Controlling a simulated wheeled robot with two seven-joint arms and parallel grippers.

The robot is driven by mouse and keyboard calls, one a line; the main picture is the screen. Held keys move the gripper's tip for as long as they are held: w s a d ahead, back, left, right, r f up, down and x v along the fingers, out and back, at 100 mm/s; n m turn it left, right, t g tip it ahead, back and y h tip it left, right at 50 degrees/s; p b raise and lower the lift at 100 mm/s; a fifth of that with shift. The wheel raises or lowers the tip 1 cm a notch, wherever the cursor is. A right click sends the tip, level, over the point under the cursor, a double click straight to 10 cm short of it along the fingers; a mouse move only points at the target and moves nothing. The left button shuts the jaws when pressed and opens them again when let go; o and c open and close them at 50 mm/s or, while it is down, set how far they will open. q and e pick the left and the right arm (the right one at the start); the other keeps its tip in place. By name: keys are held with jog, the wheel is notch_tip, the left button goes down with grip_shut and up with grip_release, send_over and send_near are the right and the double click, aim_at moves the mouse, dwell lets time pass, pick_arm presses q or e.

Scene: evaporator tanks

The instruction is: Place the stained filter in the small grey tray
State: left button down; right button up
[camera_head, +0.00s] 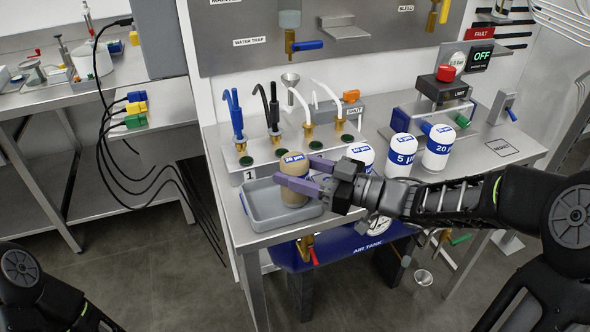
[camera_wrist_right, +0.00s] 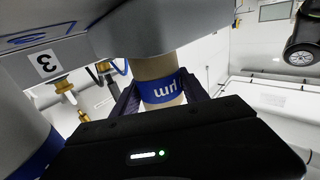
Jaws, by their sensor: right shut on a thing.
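The stained filter (camera_head: 292,192) is a tan-brown cylinder with a blue label band. My right gripper (camera_head: 296,172) has its purple fingers shut around it and holds it upright. It also shows in the right wrist view (camera_wrist_right: 158,68), between the fingers. The small grey tray (camera_head: 253,217) sits at the front left corner of the steel bench. The filter's lower end overlaps the right part of the tray in the head view; I cannot tell if it touches the tray floor. My left gripper is out of view; only part of my left arm shows at lower left.
White filters with blue labels (camera_head: 401,160) (camera_head: 438,150) stand right of the gripper, with another partly behind it (camera_head: 361,154). A manifold with coloured hoses (camera_head: 236,115) stands behind the tray. A marked square (camera_head: 502,147) on the bench's right is bare.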

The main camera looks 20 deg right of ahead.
jog(key=shift+f, duration=0.2)
jog(key=o, duration=1.5)
jog(key=shift+r, duration=0.15)
jog(key=shift+d, duration=0.1)
jog(key=v, duration=1.2)
